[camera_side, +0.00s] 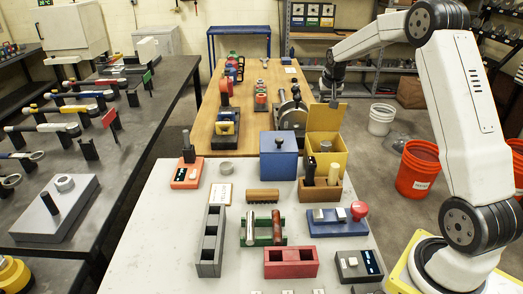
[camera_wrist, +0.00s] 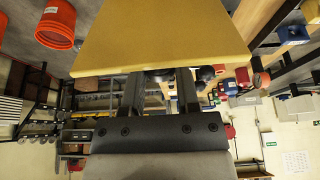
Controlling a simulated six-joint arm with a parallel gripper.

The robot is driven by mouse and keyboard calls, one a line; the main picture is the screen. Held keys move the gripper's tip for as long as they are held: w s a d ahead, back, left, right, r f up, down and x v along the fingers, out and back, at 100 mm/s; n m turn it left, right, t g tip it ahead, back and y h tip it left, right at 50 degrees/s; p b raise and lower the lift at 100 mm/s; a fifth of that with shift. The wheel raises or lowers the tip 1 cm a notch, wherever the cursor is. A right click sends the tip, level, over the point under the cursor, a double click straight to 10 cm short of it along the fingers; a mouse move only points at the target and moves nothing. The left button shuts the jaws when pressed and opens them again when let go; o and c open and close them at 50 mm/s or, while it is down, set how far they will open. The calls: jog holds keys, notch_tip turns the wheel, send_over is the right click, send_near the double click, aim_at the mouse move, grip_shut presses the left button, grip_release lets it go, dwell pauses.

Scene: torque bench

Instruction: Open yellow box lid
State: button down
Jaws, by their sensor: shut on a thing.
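The yellow box (camera_side: 334,160) stands at the back right of the white table. Its lid (camera_side: 324,118) is raised, standing nearly upright at the back of the box, and the inside is exposed. My gripper (camera_side: 333,101) is behind the raised lid, near its upper part. In the wrist view the lid (camera_wrist: 160,38) fills the top middle, and my gripper (camera_wrist: 160,76) reaches to it with its two dark fingers. It is shut on what looks like the lid's dark round knob (camera_wrist: 160,72), mostly hidden between the fingers.
A blue lidded box (camera_side: 278,160) stands close on the left. A wooden holder (camera_side: 320,191) with upright handles is directly in front. A red mushroom button (camera_side: 358,210) is farther forward. A wooden bench (camera_side: 225,140) with tools lies behind.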

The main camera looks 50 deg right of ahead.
jog(key=shift+w+d, duration=0.1)
jog(key=shift+w+d+f+g+y, duration=0.15)
jog(key=shift+w+d+g+y, duration=0.55)
jog(key=shift+w+d, duration=0.05)
jog(key=shift+w+d+f+g+y, duration=0.1)
jog(key=shift+w+d+g+y, duration=0.6)
jog(key=shift+w+d, duration=0.05)
jog(key=shift+w+d+f, duration=0.1)
jog(key=shift+d, duration=0.05)
dwell(0.3)
jog(key=shift+c, duration=1.8)
grip_release()
jog(key=shift+g+y, duration=0.3)
notch_tip(320, 180, up, 8)
jog(key=shift+f, duration=0.15)
